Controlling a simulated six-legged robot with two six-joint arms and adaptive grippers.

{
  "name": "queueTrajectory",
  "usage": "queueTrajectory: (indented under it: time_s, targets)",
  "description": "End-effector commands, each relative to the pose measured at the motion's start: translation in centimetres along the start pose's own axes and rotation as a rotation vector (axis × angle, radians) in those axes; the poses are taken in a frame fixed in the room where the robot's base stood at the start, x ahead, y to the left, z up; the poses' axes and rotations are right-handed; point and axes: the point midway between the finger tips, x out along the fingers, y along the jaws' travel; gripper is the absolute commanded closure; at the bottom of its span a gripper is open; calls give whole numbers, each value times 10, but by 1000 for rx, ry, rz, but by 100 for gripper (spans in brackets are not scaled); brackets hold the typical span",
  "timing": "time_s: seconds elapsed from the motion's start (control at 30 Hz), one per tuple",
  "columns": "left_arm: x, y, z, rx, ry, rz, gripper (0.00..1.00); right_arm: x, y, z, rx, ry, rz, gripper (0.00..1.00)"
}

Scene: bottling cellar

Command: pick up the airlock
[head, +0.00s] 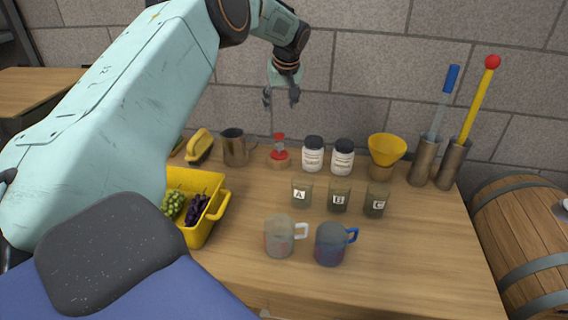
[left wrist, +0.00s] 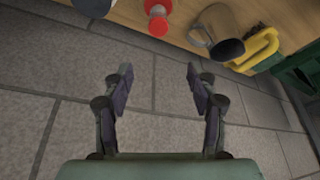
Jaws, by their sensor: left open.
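The airlock (head: 279,152), a small upright piece with a red cap and red lower part, stands on a small wooden base near the back edge of the table. It also shows at the top of the left wrist view (left wrist: 157,18), partly cut off by the frame. My left gripper (head: 281,97) is open and empty, above the airlock and apart from it, with its fingers pointing down. In the left wrist view the open fingers (left wrist: 159,76) have only grey stone blocks between them. My right gripper is not in view.
A metal tankard (head: 235,147) stands close left of the airlock and a white jar (head: 313,155) close right. Lettered jars (head: 339,196), two mugs (head: 279,237), a yellow funnel (head: 386,149) and a yellow grape crate (head: 222,211) share the table (head: 410,250). A stone wall (head: 350,75) is behind.

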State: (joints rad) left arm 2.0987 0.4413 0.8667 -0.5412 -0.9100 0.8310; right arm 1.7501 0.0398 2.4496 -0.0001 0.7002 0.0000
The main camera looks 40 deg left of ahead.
Motion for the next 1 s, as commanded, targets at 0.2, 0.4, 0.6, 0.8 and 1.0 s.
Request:
queueTrajectory:
  time_s: [0.2, 0.4, 0.6, 0.8, 1.0]
  targets:
    - [50, -3, 24, 2, 1, 1, 42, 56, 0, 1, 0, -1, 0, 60]
    - [68, -4, 33, 1, 0, 1, 42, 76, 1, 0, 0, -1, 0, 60]
    - [77, -4, 34, 1, 0, 0, 42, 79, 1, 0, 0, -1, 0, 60]
    - [98, -3, 34, 1, 0, -1, 42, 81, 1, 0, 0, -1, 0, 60]
    - [128, -3, 35, 1, 0, -2, 42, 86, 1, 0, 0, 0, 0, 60]
